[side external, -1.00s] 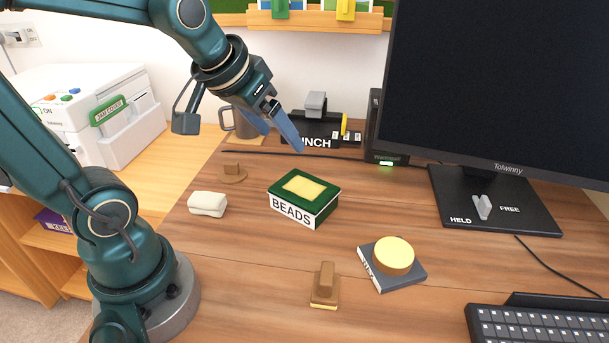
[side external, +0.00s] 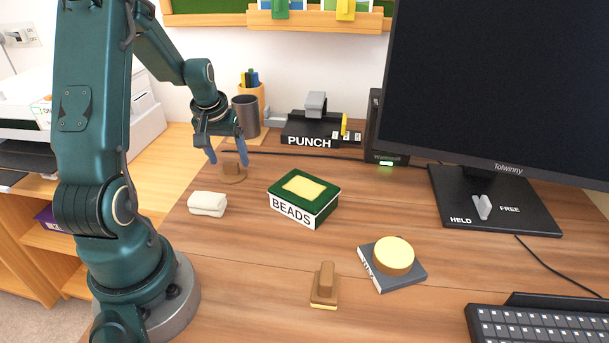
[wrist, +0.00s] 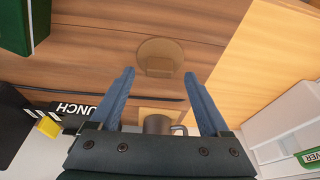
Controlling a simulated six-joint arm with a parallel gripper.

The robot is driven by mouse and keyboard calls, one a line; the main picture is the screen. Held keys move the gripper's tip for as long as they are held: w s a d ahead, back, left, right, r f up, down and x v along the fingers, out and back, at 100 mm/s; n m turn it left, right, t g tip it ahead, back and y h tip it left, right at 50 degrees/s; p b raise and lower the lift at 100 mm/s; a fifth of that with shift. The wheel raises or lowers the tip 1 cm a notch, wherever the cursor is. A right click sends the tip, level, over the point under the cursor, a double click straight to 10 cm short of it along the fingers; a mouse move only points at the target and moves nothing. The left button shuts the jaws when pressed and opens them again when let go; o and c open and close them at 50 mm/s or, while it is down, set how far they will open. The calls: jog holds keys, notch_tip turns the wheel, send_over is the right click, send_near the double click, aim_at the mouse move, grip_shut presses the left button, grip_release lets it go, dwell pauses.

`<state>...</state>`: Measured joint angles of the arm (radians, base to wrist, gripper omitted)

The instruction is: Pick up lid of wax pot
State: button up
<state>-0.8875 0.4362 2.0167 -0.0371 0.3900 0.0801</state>
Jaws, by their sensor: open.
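The lid is a flat round brown disc with a block-shaped handle (side external: 232,171), lying on the desk at the back left. In the wrist view the lid (wrist: 172,48) lies just beyond the fingertips, its handle centred between them. My gripper (side external: 229,162) is open and empty, pointing down over the lid; it also shows in the wrist view (wrist: 159,73). I cannot tell how far above the handle the fingertips are. A round brown pot with a pale yellow top (side external: 394,254), likely the wax pot, sits on a grey book (side external: 408,279) at the front right.
A dark mug (side external: 246,116) stands close behind my gripper. A green BEADS box (side external: 303,198) is right of the lid, a white cloth-like block (side external: 207,204) in front. A brown block with a yellow base (side external: 325,286) stands at the front. A black PUNCH unit (side external: 310,130) is at the back.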

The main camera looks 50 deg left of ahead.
jog(key=shift+x, duration=0.9)
jog(key=shift+c, duration=0.3)
